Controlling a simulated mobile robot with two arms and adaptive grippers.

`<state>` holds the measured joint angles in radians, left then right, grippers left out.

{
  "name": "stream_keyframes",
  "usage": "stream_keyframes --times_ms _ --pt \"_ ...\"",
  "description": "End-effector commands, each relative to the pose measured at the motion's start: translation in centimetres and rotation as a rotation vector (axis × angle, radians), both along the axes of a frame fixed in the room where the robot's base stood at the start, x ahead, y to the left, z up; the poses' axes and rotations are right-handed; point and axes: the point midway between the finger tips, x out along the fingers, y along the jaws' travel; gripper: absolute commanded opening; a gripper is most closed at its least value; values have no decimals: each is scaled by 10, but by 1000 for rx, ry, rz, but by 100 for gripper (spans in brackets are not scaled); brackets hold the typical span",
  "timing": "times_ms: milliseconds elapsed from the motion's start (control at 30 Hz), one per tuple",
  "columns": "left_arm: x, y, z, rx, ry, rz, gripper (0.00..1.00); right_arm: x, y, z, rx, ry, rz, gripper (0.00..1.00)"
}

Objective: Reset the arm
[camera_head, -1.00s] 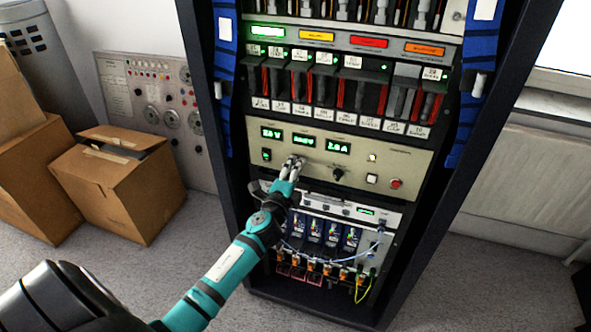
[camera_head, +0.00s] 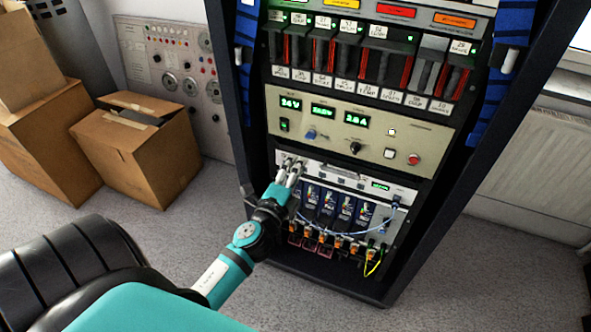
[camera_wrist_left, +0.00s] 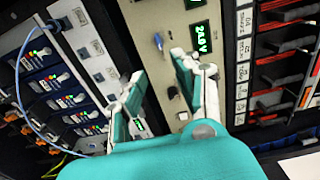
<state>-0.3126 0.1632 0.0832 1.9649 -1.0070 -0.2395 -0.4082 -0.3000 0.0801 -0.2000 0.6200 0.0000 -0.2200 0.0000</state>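My left gripper (camera_head: 289,167) is in front of the rack, beside the upper left of the light grey unit below the beige control panel (camera_head: 420,139). In the left wrist view its two fingers (camera_wrist_left: 162,82) stand apart with nothing between them. The panel carries green displays (camera_head: 323,112), a blue knob (camera_head: 311,134), a black knob (camera_head: 355,147) and a red button (camera_head: 413,159). The blue knob also shows in the left wrist view (camera_wrist_left: 158,42), apart from the fingers. I cannot tell whether the gripper touches the grey unit. My right gripper is not in view.
The dark rack frame (camera_head: 226,75) surrounds the units. Blue modules (camera_head: 328,205) and loose cables (camera_head: 375,262) sit below the gripper. Cardboard boxes (camera_head: 140,155) stand on the left, and a radiator (camera_head: 530,170) on the right. Grey floor is clear in front of the boxes.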

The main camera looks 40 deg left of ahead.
Motion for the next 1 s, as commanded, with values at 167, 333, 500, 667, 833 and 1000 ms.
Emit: stream_keyframes --times_ms 167,333,500,667,833,1000 --pt "-2 0 0 0 0 0 32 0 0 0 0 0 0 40" --pt "-1 0 0 0 0 0 32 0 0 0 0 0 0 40" --pt "-1 0 0 0 0 0 32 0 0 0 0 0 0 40" --pt "-1 -2 -21 -45 38 -2 32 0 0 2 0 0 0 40" --pt "-13 -13 -114 -251 206 7 32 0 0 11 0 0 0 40" --pt "-59 -34 -234 -530 431 73 32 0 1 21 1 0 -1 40"
